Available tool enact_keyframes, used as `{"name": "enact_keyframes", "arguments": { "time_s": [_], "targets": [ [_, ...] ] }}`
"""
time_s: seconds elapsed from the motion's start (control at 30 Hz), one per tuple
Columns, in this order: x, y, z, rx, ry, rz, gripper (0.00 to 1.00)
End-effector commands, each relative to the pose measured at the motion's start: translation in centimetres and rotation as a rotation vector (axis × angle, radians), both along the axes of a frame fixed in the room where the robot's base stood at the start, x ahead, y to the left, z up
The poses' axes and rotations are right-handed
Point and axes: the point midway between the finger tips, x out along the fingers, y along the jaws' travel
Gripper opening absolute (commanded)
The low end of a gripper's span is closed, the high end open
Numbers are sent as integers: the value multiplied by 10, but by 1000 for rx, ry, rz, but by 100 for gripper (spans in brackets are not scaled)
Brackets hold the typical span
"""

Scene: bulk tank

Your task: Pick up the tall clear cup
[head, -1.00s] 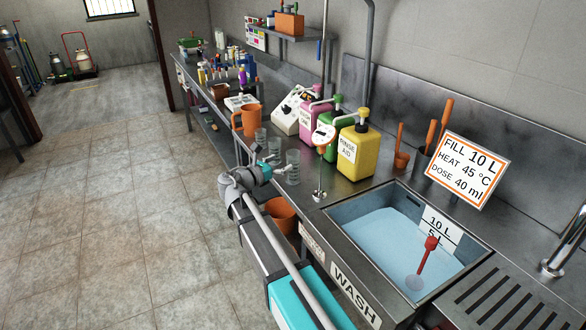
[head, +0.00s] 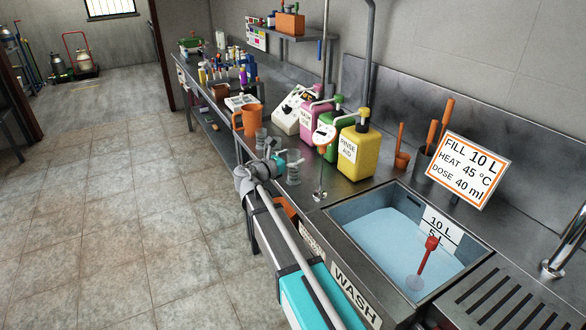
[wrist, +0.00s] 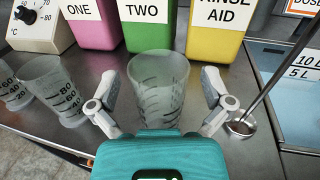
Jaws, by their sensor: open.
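A tall clear cup (wrist: 160,80) with dark measuring marks stands upright on the steel counter, in the middle of the wrist view. In the head view it is the nearest of the clear cups (head: 294,166), just right of my gripper (head: 284,161). My gripper (wrist: 160,92) is open, with one finger on each side of the cup's picture. I cannot tell whether the fingers touch it. Two more clear marked cups, one nearer (wrist: 62,88) and one at the left edge (wrist: 10,88), stand to the left.
Pink (head: 315,118), green (head: 330,130) and yellow (head: 358,150) pump containers stand behind the cup. An orange jug (head: 246,119) is farther along the counter.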

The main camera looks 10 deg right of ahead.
Motion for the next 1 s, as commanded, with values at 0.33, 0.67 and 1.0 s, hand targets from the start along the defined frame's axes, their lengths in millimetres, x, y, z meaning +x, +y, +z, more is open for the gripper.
{"name": "enact_keyframes", "arguments": {
  "time_s": [0.33,0.67,1.0],
  "targets": [
    [0,-1,0,0,0,-1,80],
    [0,-1,0,0,0,-2,29],
    [0,-1,2,0,0,-2,29]
  ]
}}
